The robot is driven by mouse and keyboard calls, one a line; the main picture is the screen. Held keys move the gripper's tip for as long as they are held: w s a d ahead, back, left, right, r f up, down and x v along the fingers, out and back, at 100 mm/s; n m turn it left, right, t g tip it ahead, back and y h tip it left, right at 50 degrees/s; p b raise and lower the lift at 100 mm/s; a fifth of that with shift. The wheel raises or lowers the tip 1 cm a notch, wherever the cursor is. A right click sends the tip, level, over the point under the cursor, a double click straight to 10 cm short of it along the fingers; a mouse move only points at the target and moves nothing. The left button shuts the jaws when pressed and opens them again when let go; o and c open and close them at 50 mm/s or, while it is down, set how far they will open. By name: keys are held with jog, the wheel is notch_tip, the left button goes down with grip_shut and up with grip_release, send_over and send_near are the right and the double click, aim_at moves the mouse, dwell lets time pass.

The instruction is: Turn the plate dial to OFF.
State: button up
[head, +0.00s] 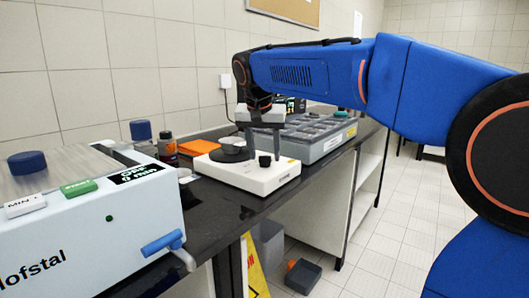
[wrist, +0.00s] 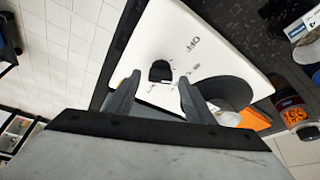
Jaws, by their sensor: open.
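The white hot plate unit (head: 245,177) stands on the dark bench, with a round dark plate (head: 229,151) on its top. Its black dial (head: 264,159) is at the right front; the dial also shows in the wrist view (wrist: 160,71). The printed word OFF (wrist: 193,44) is on the white top beyond the dial. My gripper (head: 264,145) points down above the dial. In the wrist view my gripper (wrist: 158,82) is open, with one finger to each side of the dial and a gap on both sides. I cannot tell the dial's pointer direction.
A grey compartment tray (head: 318,137) lies behind the hot plate. An orange block (head: 198,147) and bottles stand at the wall side. The bench's front edge is close to the plate.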

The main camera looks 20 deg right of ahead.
jog(key=shift+f, duration=0.1)
jog(key=c, duration=1)
jog(key=shift+c, duration=0.2)
jog(key=shift+n, duration=0.3)
jog(key=n+y, duration=0.1)
jog(key=n, duration=0.1)
jog(key=n+y, duration=0.1)
jog(key=n, duration=0.2)
jog(key=shift+d+t, duration=0.2)
jog(key=shift+t, duration=0.2)
jog(key=n+y, duration=0.1)
jog(key=n, duration=0.3)
jog(key=shift+y, duration=0.4)
jog(key=shift+n+g, duration=0.3)
jog(key=o, duration=1)
